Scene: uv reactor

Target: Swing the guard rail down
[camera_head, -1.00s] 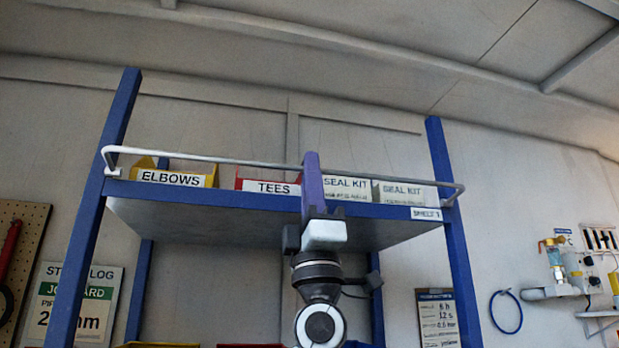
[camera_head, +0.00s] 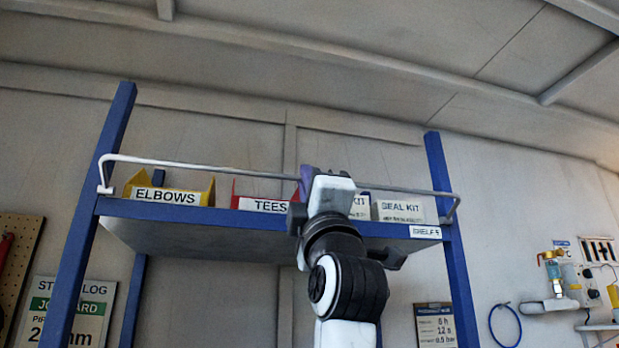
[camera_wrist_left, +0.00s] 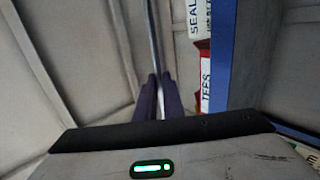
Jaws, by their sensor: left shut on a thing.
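The guard rail (camera_head: 230,167) is a thin pale bar with bent ends, running along the front of the blue shelf (camera_head: 180,210). In the left wrist view the rail (camera_wrist_left: 154,45) runs up to the two dark fingers (camera_wrist_left: 159,95). The exact grip point is partly hidden there. My right gripper is not in view.
On the shelf stand a yellow ELBOWS bin (camera_head: 165,195), a red TEES bin (camera_head: 262,205) and SEAL KIT boxes (camera_head: 400,208). Blue posts (camera_head: 112,130) flank the shelf. A blue hose loop (camera_head: 505,325) and pipe fittings (camera_head: 555,280) are on the wall at right.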

